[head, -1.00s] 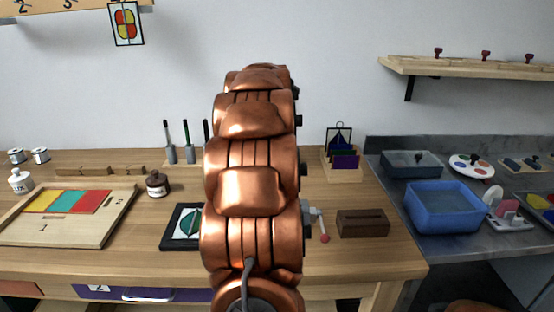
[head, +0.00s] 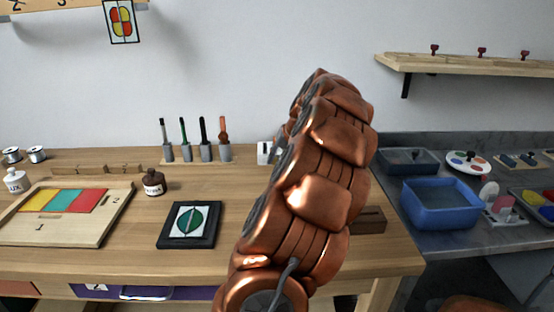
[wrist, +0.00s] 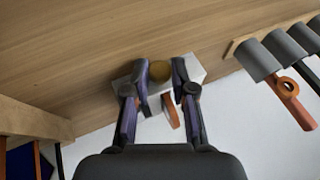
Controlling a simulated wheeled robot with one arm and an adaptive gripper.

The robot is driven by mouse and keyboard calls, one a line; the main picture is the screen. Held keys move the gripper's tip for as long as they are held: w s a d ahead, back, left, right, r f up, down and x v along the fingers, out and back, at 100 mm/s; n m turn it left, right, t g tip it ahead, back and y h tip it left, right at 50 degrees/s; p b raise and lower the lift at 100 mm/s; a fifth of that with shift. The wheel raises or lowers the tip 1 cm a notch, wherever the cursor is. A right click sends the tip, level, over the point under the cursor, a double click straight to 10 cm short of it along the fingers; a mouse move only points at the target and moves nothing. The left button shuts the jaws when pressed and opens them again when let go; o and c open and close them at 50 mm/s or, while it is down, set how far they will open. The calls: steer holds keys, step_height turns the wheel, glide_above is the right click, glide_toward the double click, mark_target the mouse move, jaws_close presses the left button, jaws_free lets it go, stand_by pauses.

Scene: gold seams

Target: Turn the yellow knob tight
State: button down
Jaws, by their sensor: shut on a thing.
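The yellow knob (wrist: 160,72) shows in the wrist view as a round, dull gold piece at a white block (wrist: 192,68). My gripper (wrist: 162,82) has one finger on each side of the knob and is shut on it. An orange piece (wrist: 172,112) shows below the knob, between the fingers. In the head view the white block (head: 264,152) stands at the back of the bench, right of the tool holders. My arm hides the knob and most of my gripper there.
Several upright tools in grey holders (head: 203,153) stand close left of the block. A framed leaf picture (head: 190,224), a brown jar (head: 153,183) and a wooden tray (head: 64,213) lie left on the bench. A brown box (head: 368,220) is partly behind my arm.

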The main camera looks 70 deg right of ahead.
stand_by(0.5)
steer(key=c, duration=1)
jaws_free()
steer(key=shift+o, duration=0.2)
steer(key=v, duration=1.2)
